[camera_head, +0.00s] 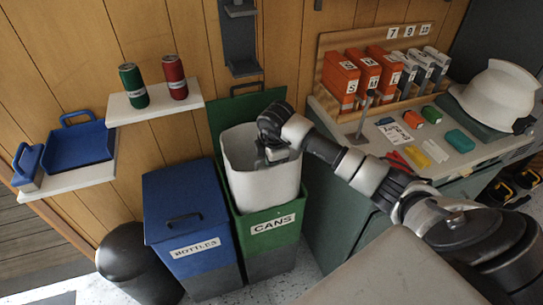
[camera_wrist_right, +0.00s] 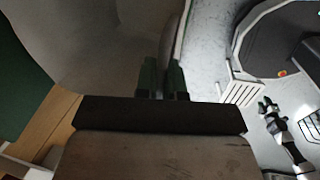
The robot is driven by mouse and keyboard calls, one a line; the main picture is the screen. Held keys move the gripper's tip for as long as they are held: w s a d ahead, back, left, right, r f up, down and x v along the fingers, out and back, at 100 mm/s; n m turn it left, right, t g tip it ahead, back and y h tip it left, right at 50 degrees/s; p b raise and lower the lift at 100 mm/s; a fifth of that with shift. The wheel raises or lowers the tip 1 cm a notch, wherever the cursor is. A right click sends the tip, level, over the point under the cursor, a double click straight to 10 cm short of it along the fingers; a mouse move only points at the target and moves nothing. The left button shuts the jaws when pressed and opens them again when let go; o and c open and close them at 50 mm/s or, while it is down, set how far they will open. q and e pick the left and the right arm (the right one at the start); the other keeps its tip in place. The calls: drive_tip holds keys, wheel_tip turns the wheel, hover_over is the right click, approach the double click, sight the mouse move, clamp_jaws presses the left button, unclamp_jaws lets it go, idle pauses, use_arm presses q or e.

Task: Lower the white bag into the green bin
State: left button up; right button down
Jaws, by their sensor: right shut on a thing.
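The white bag (camera_head: 262,190) is open at the top and upright at the green bin (camera_head: 262,243) marked CANS. Its lower end is behind the bin's front rim, and most of its body shows above that rim. The bin's green lid stands raised behind the bag. My right gripper (camera_head: 277,153) is at the bag's upper right edge, shut on it. The right wrist view shows the two dark fingers (camera_wrist_right: 163,82) close together on the edge of the pale bag (camera_wrist_right: 100,55). The bag's bottom is hidden. My left gripper is in neither view.
A blue bin (camera_head: 188,220) marked BOTTLES, lid closed, stands directly left of the green bin. A black round bin (camera_head: 130,262) is further left. A cabinet (camera_head: 330,190) with binders and a white helmet (camera_head: 497,92) is at the right. A shelf (camera_head: 155,104) holds two cans.

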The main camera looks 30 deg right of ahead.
sight(272, 171)
drive_tip(key=shift+f+b, duration=1.7)
drive_tip(key=shift+f, duration=1)
drive_tip(key=shift+f+b, duration=2.65)
drive_tip(key=shift+f, duration=1.05)
